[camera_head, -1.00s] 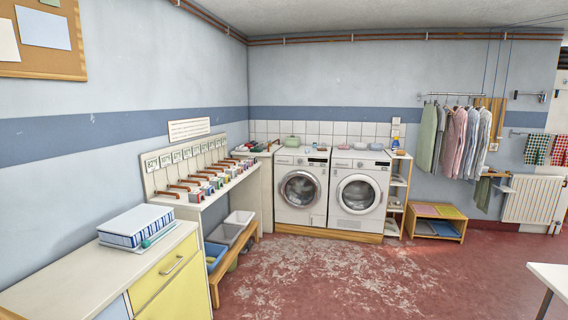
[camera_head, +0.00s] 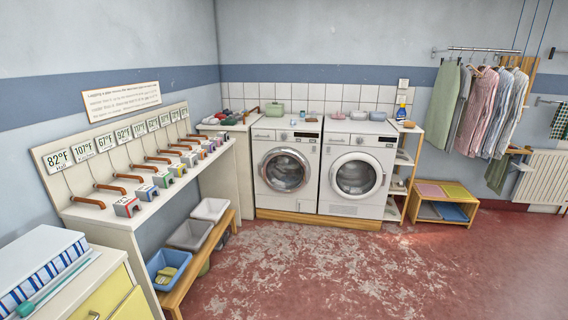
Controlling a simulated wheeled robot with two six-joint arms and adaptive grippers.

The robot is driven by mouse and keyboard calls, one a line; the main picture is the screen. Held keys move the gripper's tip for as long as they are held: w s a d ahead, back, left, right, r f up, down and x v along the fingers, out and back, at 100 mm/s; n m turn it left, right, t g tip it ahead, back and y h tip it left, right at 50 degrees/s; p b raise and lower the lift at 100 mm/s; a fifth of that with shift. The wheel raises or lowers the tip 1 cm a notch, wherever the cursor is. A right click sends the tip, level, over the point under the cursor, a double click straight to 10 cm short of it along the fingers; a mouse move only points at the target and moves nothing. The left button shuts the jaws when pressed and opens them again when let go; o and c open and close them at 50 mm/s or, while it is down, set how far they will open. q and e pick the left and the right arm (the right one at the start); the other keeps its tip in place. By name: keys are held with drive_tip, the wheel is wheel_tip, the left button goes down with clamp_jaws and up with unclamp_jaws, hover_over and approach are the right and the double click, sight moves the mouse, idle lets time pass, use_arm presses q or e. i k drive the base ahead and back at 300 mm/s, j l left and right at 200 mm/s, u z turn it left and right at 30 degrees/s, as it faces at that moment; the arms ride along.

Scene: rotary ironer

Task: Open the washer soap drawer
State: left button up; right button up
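Two white front-loading machines stand side by side against the tiled back wall. The left machine (camera_head: 286,200) has a grey chrome-ringed round door (camera_head: 285,169), which is shut. Its soap drawer front appears to be the flat panel at its top left (camera_head: 264,135), flush with the front; its handle is too small to make out. The right machine (camera_head: 353,200) has a white-ringed round door (camera_head: 356,176), also shut. Neither of my grippers is in view.
A wooden plinth (camera_head: 300,218) runs under the machines. A counter with labelled handles (camera_head: 150,205) and a low bench with tubs (camera_head: 208,246) line the left. A shelf (camera_head: 399,185) stands right of the machines. The worn red floor (camera_head: 330,275) ahead is clear.

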sight(263, 134)
drive_tip(key=i+l, duration=0.1)
drive_tip(key=i, duration=1.3)
drive_tip(key=i+l+u, duration=0.1)
drive_tip(key=i, duration=0.6)
drive_tip(key=i+l, duration=0.2)
drive_tip(key=i, duration=0.5)
